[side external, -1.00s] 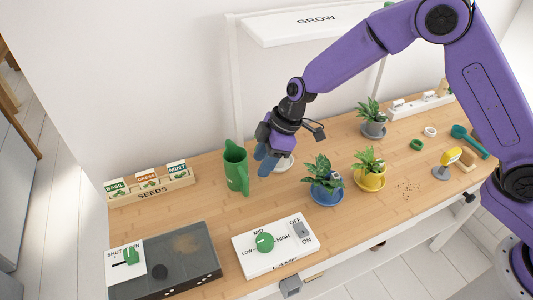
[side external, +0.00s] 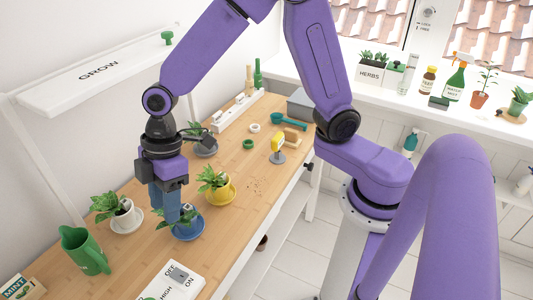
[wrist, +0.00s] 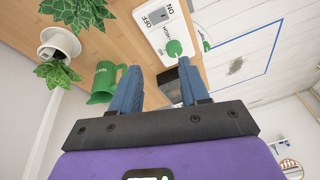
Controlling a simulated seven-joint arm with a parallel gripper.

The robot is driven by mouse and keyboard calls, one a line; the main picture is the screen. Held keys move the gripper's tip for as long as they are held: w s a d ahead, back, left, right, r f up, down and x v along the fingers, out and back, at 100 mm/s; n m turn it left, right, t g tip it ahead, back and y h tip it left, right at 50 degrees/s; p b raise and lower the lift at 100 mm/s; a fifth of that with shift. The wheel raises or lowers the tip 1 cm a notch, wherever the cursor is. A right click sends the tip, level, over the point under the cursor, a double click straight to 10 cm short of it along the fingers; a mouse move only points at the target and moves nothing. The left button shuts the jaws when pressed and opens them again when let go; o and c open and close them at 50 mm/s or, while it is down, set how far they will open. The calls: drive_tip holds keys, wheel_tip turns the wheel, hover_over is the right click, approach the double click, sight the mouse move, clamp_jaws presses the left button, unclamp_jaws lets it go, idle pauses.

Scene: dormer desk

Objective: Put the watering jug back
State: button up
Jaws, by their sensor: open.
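The green watering jug (side external: 82,252) stands upright on the wooden desk at lower left in the side view. In the wrist view the jug (wrist: 103,84) shows lettering and lies left of the fingers, its edge close to or partly behind the left finger. My gripper (side external: 170,215) points down, with its blue fingers overlapping the plant on a blue saucer (side external: 188,232) in the side view; I cannot tell if they touch. In the wrist view my gripper (wrist: 159,78) is open, with nothing seen between the fingers. The jug is apart from the gripper in the side view.
A plant in a white pot (side external: 125,215) stands behind the jug. A yellow potted plant (side external: 219,190) is right of the gripper. The lamp control panel (side external: 174,281) lies at the desk front. The GROW shelf (side external: 100,70) overhangs the back left.

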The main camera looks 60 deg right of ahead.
drive_tip(key=s+d+r+m+h, duration=0.2)
drive_tip(key=s+d+r, duration=0.2)
drive_tip(key=s+d, duration=1.5)
drive_tip(key=shift+d+h, duration=0.4)
drive_tip(key=shift+d, duration=0.2)
